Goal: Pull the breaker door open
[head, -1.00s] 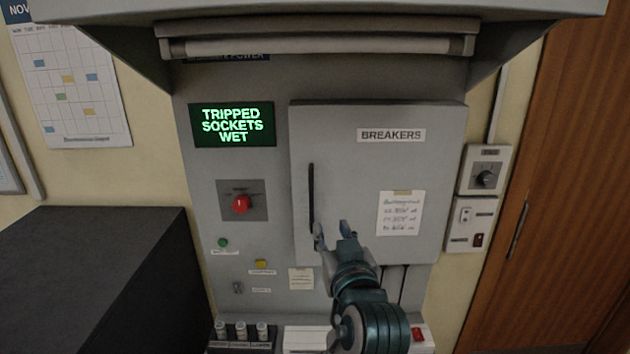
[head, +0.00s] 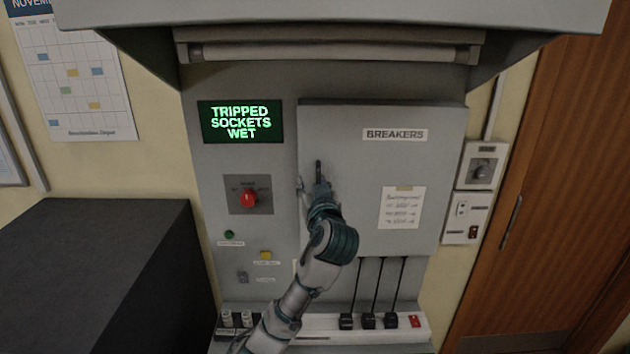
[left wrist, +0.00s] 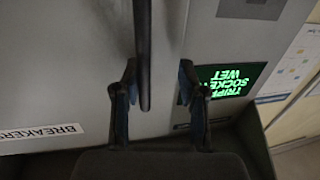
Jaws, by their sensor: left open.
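The grey breaker door (head: 425,160), labelled BREAKERS, appears shut on the console front. Its dark upright bar handle (head: 318,170) is near the door's left edge; my left gripper covers its lower part in the head view. My left gripper (head: 312,190) is open at the handle. In the left wrist view, the handle (left wrist: 143,50) reaches down between the two open fingers of the gripper (left wrist: 158,95), nearer the left finger. I cannot tell whether that finger touches it. My right gripper is not in view.
A red knob (head: 248,198) and a green-lettered screen (head: 241,121) are left of the door. Black plugs with cords (head: 368,321) stand on a strip below. A canopy with a bar (head: 330,53) overhangs above. A dark cabinet (head: 100,260) stands at left.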

